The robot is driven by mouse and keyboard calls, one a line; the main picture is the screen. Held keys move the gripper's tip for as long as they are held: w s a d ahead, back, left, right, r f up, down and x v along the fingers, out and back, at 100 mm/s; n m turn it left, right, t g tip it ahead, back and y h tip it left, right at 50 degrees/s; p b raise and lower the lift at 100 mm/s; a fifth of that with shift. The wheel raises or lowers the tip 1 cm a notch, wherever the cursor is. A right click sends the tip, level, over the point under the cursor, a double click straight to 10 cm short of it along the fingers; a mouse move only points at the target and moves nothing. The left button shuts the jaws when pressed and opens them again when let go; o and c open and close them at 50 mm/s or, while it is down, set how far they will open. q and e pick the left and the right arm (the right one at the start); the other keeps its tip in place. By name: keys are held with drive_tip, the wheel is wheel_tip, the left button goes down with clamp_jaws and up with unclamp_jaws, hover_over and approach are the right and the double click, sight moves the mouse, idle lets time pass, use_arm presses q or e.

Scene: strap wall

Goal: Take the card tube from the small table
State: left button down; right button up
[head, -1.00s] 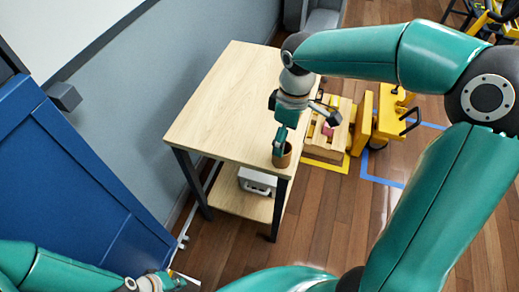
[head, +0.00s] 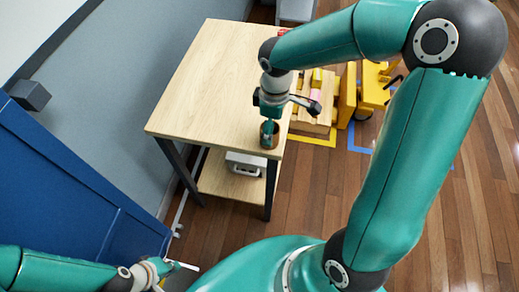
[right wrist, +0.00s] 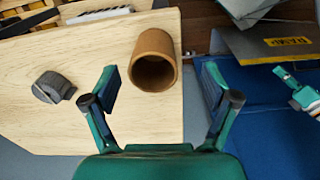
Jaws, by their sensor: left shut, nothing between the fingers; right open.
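The brown card tube (head: 269,138) stands upright near the front right corner of the small wooden table (head: 205,85). In the right wrist view the open-topped tube (right wrist: 153,58) sits ahead of my right gripper (right wrist: 160,76), whose fingers are spread wide on either side of its line. They look apart from it. In the head view my right gripper (head: 268,122) is over the tube and partly covers it. My left gripper (head: 183,267) is shut and empty, low at the left, away from the table.
A dark grey object (right wrist: 52,87) lies on the tabletop. A whitish box (head: 246,163) is on the lower shelf. A blue panel (head: 65,185) stands at the left. Yellow equipment (head: 348,98) and a wooden pallet (head: 312,120) are beyond the table. Wooden floor (head: 310,200) is open at right.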

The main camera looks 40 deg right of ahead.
sight(277, 129)
drive_tip(key=shift+s+f, duration=0.15)
drive_tip(key=shift+f, duration=0.45)
wheel_tip(277, 129, down, 4)
drive_tip(key=shift+d+f, duration=0.1)
drive_tip(key=shift+c, duration=0.2)
drive_tip(key=c, duration=1)
